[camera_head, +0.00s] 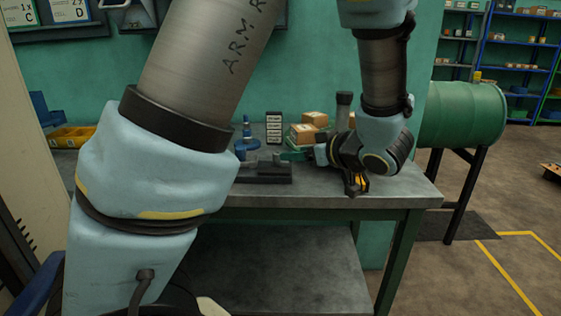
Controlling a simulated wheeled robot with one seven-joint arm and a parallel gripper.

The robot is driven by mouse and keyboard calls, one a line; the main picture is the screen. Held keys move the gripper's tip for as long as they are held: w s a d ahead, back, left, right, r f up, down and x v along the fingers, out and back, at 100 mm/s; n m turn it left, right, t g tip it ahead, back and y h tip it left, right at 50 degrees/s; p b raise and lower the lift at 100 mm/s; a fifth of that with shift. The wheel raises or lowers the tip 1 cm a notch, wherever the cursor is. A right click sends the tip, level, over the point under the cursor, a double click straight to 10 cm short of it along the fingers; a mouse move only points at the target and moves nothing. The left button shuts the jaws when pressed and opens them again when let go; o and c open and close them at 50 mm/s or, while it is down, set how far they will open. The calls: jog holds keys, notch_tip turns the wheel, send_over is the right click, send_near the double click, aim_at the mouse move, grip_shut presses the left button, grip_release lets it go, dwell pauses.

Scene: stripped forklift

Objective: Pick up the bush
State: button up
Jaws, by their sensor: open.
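My gripper (355,187) points down over the right front part of the workbench (405,192), with orange showing at its fingers. It is open, and I see nothing held between its fingers. I cannot make out the bush for certain; it may be small or hidden behind my wrist and arm. A dark grey upright cylinder (343,103) shows just behind my wrist, but I cannot tell what it is.
A dark vise-like block (266,174) sits left of my gripper. Behind it are a blue part (246,143), a labelled black stand (273,127) and cardboard boxes (314,119). A yellow bin (70,137) is far left. A green drum (462,113) stands right of the bench.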

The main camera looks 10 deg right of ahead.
aim_at(277, 153)
jog(key=x, duration=0.7)
jog(key=shift+w+a+p, duration=0.1)
jog(key=shift+w+p, duration=0.15)
jog(key=shift+p, duration=0.15)
grip_shut()
